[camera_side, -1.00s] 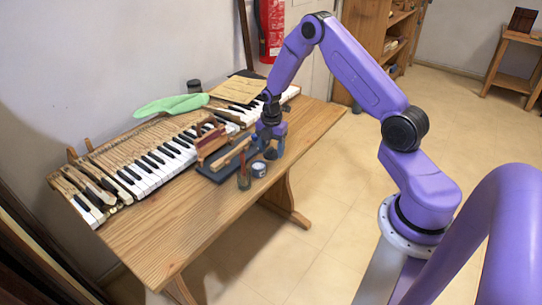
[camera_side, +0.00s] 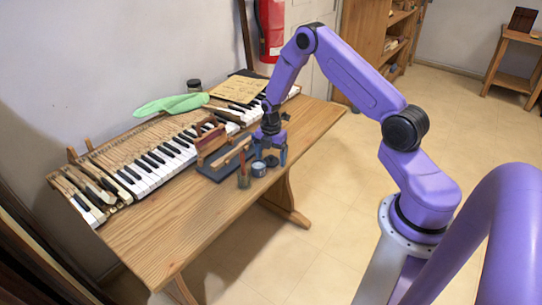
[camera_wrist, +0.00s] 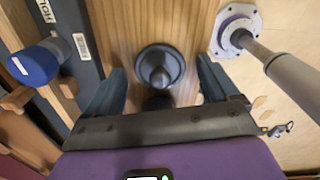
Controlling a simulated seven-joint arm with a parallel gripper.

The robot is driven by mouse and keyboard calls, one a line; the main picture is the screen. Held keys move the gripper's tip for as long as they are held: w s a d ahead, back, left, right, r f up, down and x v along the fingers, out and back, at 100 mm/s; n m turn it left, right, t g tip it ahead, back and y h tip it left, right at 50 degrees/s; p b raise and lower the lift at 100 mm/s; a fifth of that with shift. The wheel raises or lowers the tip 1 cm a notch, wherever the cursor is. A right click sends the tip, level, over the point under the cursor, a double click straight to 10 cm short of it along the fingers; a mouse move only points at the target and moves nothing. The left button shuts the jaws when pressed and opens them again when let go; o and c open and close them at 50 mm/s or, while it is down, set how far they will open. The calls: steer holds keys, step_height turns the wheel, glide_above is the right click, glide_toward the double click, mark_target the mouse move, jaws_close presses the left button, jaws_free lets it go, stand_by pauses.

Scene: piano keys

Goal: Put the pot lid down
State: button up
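A small dark round pot lid with a raised knob (camera_wrist: 158,66) shows in the wrist view on the wooden table top. It lies between my two fingers, with a visible gap on each side. My gripper (camera_wrist: 160,88) is open and empty, its dark blue fingers spread apart. In the side view my gripper (camera_side: 271,158) points down near the table's front edge, by the dark pad. I cannot make out the lid clearly there; the fingers hide that spot.
A dark pad (camera_side: 216,171) carries wooden parts. The piano keyboard (camera_side: 140,180) lies behind, with a green cloth (camera_side: 172,104) on top. The table's front left (camera_side: 160,240) is clear.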

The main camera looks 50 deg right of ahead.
mark_target(271, 156)
step_height(271, 156, up, 12)
steer(key=s+a+r+m, duration=0.2)
steer(key=s+a+r, duration=0.3)
steer(key=a, duration=0.4)
steer(key=s+a+r+m, duration=0.1)
steer(key=s+a+r, duration=0.45)
steer(key=a, duration=0.35)
steer(key=s+a+r+m, duration=0.1)
steer(key=s+m, duration=0.1)
steer(key=s, duration=0.9)
steer(key=s+a+r+m, duration=0.2)
steer(key=s, duration=0.9)
steer(key=shift+s+a+r+m, duration=0.15)
steer(key=shift+s+r+m, duration=0.1)
steer(key=shift+s+m, duration=0.1)
